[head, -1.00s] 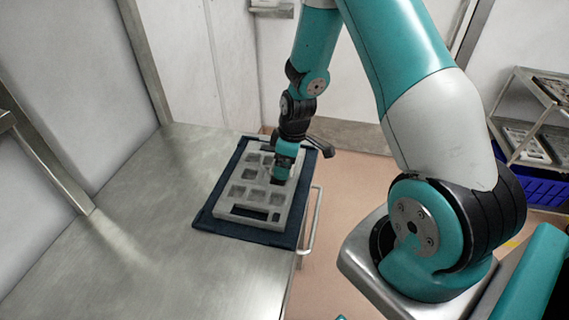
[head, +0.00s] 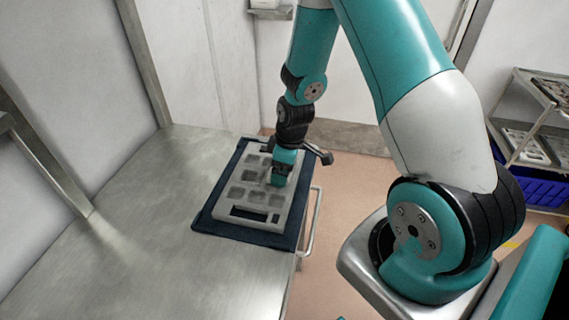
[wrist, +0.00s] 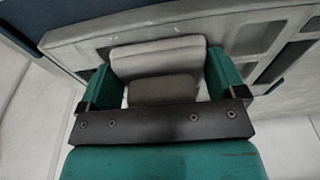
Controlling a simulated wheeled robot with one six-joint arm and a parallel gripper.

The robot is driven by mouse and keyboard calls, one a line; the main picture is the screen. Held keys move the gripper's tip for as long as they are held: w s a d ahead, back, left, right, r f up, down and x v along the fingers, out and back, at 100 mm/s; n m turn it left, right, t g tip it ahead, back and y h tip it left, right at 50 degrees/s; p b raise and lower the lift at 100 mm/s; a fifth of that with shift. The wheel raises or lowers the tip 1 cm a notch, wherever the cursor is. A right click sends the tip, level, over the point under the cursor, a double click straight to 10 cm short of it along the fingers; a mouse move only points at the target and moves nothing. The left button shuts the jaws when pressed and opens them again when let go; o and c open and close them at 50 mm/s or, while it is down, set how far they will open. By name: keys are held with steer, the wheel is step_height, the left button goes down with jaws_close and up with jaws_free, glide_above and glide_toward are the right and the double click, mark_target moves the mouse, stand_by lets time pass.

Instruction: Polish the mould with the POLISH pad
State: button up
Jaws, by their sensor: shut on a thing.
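The grey mould (head: 250,212), a flat block with several square pockets and slots, lies on a dark blue mat (head: 213,207) on the steel table. My gripper (head: 278,181) points down over the right part of the mould. In the wrist view my gripper (wrist: 160,88) is shut on a light grey pad (wrist: 158,56), with one teal finger on each side of it. The pad is against or just above the mould's face (wrist: 75,42); I cannot tell which. Any label on the pad is not readable. In the head view the pad is hidden by the gripper.
The steel table (head: 130,225) is clear to the left of the mat. A rail (head: 312,220) runs along its right edge. A rack (head: 525,105) with trays and a blue crate (head: 524,183) stands at the far right. Walls close the left and back.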

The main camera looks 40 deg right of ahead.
steer(key=shift+s+a, duration=0.9)
steer(key=shift+a, duration=0.25)
steer(key=shift+s+a, duration=0.9)
steer(key=shift+a, duration=0.2)
steer(key=shift+s+a, duration=0.9)
steer(key=shift+a, duration=0.25)
step_height(320, 180, up, 8)
steer(key=p, duration=0.6)
